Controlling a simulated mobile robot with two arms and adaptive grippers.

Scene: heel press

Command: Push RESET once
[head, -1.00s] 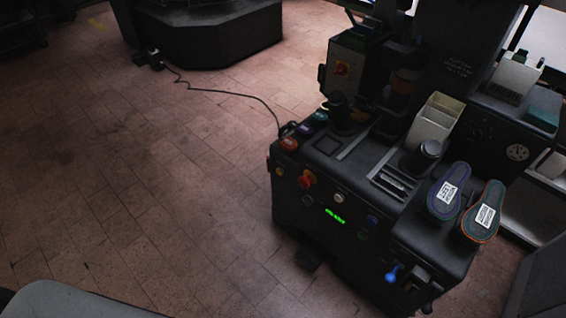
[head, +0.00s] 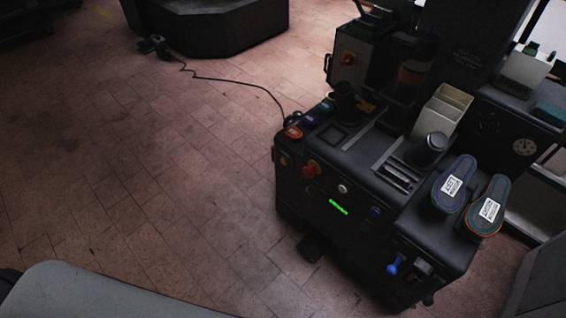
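The heel press (head: 370,190) stands at the right of the head view. Its front panel carries a red emergency knob (head: 312,168), a pale round button (head: 342,188), a green lit display (head: 338,207) and a small blue button (head: 376,211). Several coloured buttons, one orange-red (head: 293,132), sit along its top left edge. I cannot read any label as RESET. Neither gripper is in view.
Two labelled soles (head: 455,184) lie on the press's right side. A blue-handled lever (head: 394,266) sticks out low in front. The tiled floor (head: 130,180) at left is clear.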

